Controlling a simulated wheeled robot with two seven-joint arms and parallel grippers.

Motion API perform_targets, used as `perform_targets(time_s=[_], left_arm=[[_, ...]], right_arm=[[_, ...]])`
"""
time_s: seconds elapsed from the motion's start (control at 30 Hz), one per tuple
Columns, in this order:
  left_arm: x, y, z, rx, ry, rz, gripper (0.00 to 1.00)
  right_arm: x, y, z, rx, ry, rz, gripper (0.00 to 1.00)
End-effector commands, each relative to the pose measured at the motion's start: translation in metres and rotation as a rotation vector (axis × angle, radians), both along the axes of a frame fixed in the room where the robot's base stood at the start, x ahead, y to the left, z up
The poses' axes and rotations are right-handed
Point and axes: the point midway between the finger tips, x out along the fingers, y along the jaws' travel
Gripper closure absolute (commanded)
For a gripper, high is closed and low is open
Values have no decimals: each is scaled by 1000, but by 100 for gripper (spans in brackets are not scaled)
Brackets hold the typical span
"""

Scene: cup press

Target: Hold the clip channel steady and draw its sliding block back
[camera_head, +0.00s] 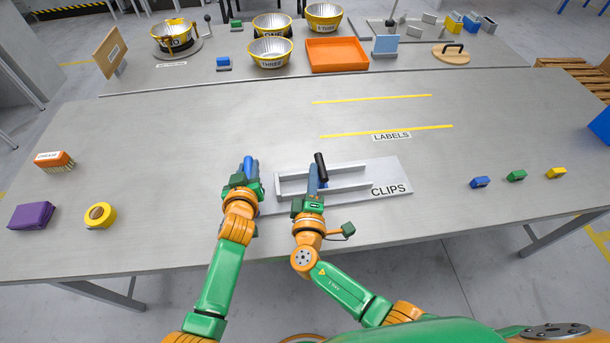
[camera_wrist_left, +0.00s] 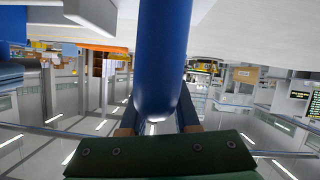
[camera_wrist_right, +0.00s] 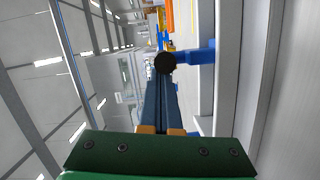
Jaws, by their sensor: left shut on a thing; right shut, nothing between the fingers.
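The clip channel (camera_head: 346,187) is a pale grey two-railed track on a light plate marked CLIPS. A blue upright post (camera_head: 248,164) stands at its left end. My left gripper (camera_head: 249,172) is shut on this post, which also fills the middle of the left wrist view (camera_wrist_left: 157,60). A black handle (camera_head: 320,163) on a blue arm rises from the channel; most of the sliding block is hidden. My right gripper (camera_head: 314,180) is shut and empty in front of the handle. In the right wrist view the black handle end (camera_wrist_right: 164,62) and blue arm (camera_wrist_right: 195,57) appear just beyond the fingertips; contact is unclear.
Blue, green and yellow clips (camera_head: 516,176) lie at the right. A brush (camera_head: 55,161), a purple block (camera_head: 31,216) and a yellow tape roll (camera_head: 100,215) lie at the left. Bowls (camera_head: 270,52) and an orange tray (camera_head: 337,55) stand at the back.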

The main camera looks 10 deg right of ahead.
Motion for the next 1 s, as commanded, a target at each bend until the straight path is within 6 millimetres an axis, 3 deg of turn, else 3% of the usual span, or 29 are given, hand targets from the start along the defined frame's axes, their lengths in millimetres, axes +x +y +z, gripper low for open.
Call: perform_targets(time_s=[0.2, 0.4, 0.87, 1.0], left_arm=[[0, 2, -1, 3, 3, 4, 100], [0, 2, -1, 3, 3, 4, 100], [0, 3, -1, 5, 4, 7, 100], [0, 4, -2, 6, 4, 9, 100]], right_arm=[[2, -66, 0, -8, -1, -7, 100], [3, -105, 0, -6, -1, -5, 100], [4, -115, 1, -5, -1, -11, 100], [-14, -112, 0, -3, 2, -10, 100]])
